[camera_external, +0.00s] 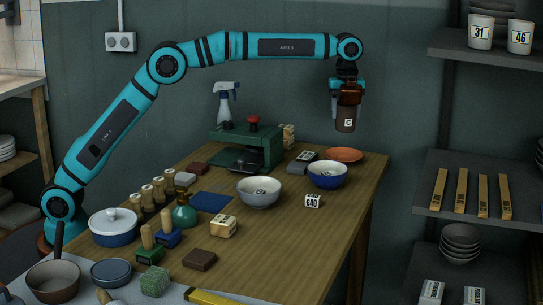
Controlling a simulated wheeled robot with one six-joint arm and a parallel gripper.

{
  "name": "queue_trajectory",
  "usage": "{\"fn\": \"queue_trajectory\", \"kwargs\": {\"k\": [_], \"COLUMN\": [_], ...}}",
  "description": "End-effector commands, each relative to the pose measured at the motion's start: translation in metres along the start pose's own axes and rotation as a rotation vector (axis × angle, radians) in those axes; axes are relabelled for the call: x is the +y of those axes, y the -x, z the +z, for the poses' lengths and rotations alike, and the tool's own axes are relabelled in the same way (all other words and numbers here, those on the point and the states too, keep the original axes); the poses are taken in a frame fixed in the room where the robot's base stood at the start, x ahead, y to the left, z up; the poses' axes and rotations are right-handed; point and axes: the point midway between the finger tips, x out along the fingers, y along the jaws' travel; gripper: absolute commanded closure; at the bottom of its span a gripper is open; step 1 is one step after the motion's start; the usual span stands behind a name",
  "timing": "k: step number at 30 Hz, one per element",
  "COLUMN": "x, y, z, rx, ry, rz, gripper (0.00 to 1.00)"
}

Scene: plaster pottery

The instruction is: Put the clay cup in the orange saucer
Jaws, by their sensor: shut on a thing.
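The clay cup (346,118) is dark brown with a small white label marked C. My gripper (347,99) points down and is shut on it, holding it in the air over the far right part of the table. The orange saucer (344,154) lies on the table near the far right corner, below the cup in the picture. A clear gap shows between the cup and the saucer. The saucer looks empty. The cup's upper part is partly hidden by my gripper.
A blue bowl (327,174) stands just in front of the saucer, and a grey bowl (259,191) to its left. A green press (248,145) stands farther left. The table's right edge is close to the saucer.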

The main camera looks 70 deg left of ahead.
Motion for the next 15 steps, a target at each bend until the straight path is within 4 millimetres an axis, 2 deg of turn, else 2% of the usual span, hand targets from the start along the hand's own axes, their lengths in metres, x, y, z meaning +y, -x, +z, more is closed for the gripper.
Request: {"fn": "queue_trajectory", "kwargs": {"k": [6,15], "x": [0.001,0.001], "y": [-0.037,-0.060], "z": [0.000,0.000], "rx": [0.000,0.000], "ry": [0.000,0.000], "rz": [0.002,0.001], "gripper": [0.71,0.71]}}
